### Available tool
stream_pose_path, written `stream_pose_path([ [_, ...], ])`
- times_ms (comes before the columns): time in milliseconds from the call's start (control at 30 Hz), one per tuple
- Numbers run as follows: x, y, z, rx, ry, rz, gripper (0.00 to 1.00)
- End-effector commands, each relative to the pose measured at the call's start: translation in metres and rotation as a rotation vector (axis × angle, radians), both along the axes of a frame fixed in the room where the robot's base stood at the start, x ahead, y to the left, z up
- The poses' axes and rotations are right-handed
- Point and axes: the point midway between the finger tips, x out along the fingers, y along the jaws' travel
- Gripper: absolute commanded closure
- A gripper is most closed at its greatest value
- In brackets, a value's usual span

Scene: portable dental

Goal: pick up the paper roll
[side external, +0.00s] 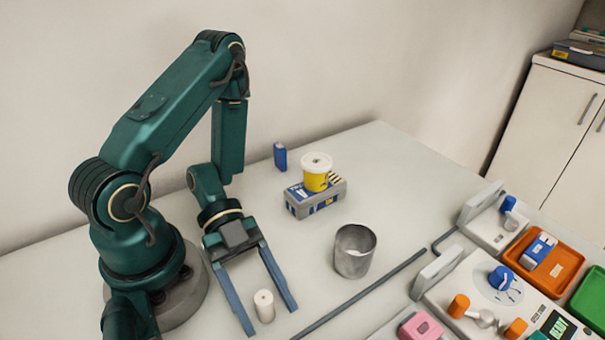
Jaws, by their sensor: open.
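The paper roll (264,306) is a small white cylinder standing upright on the pale table. My gripper (271,320) is open, with its two long blue-grey fingers pointing down toward the front of the table. In the side view the roll appears between the two fingers, closer to the right one. I cannot tell whether either finger touches it. Nothing is held.
A grey metal cup (354,251) stands right of my gripper. Behind it, a yellow tub with a white lid (316,171) sits on a blue-grey box (315,203). A small blue box (280,156) stands farther back. A dark rod (370,289) and a control panel (455,290) lie to the right.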

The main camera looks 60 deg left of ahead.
Motion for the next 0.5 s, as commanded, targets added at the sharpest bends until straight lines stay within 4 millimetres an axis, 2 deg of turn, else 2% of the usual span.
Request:
stream_pose_path([
  [300, -0.0002, -0.0027, -0.0014, 0.001, 0.0, 0.0, 0.33],
  [333, -0.0002, -0.0027, -0.0014, 0.001, 0.0, 0.0, 0.41],
  [400, -0.0002, -0.0027, -0.0014, 0.001, 0.0, 0.0, 0.67],
  [500, -0.0002, -0.0026, -0.0014, 0.001, 0.0, 0.0, 1.0],
])
